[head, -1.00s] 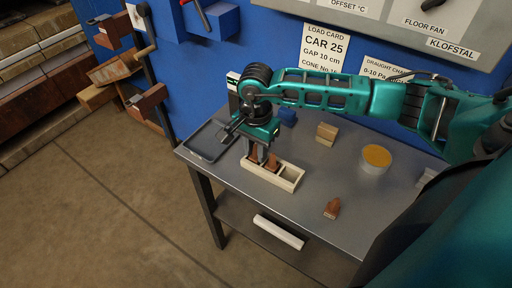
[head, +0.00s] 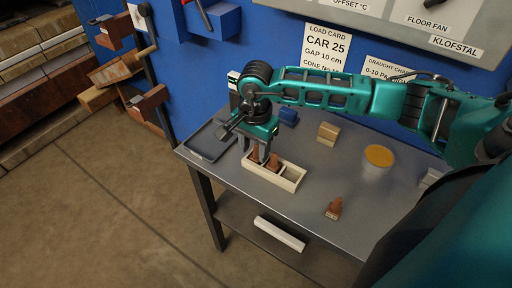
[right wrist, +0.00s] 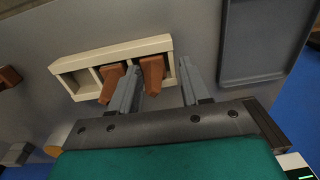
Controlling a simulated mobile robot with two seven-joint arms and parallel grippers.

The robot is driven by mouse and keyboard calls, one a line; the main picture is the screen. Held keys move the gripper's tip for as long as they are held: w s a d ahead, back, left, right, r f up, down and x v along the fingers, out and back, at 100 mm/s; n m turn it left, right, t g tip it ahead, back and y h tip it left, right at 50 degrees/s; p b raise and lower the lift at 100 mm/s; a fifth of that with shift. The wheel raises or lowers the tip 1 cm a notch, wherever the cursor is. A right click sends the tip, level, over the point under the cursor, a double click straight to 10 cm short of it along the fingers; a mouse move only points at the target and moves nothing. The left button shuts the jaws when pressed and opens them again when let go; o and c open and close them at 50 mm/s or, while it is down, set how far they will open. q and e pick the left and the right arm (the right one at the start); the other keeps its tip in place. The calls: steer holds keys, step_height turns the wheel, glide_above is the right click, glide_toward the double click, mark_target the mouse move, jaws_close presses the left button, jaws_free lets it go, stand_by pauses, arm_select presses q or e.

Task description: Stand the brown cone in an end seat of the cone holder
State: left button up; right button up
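The pale cone holder (head: 290,182) lies on the grey table. A brown cone (right wrist: 152,75) is at one end seat of the holder, the right end in the right wrist view. A second brown cone (head: 273,163) is in the middle seat, and the other end seat (right wrist: 76,82) is empty. My right gripper (head: 262,155) points down over the left end of the holder in the head view. In the wrist view its fingers (right wrist: 160,88) are apart, one on each side of the end cone, with gaps showing. My left gripper is not in view.
Another brown cone (head: 334,208) stands alone near the table's front edge. A dark tray (head: 208,142) lies left of the holder. Behind are a blue block (head: 288,117), a wooden block (head: 328,133) and an orange-topped tub (head: 378,160). Bare table lies right of the holder.

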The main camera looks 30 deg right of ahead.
mark_target(257, 145)
steer(key=shift+s+d+f+g, duration=0.1)
steer(key=shift+s+f+g, duration=0.2)
steer(key=shift+s+f, duration=0.3)
steer(key=shift+r+p, duration=0.15)
steer(key=shift+p, duration=0.15)
step_height(257, 145, up, 13)
steer(key=shift+w, duration=0.25)
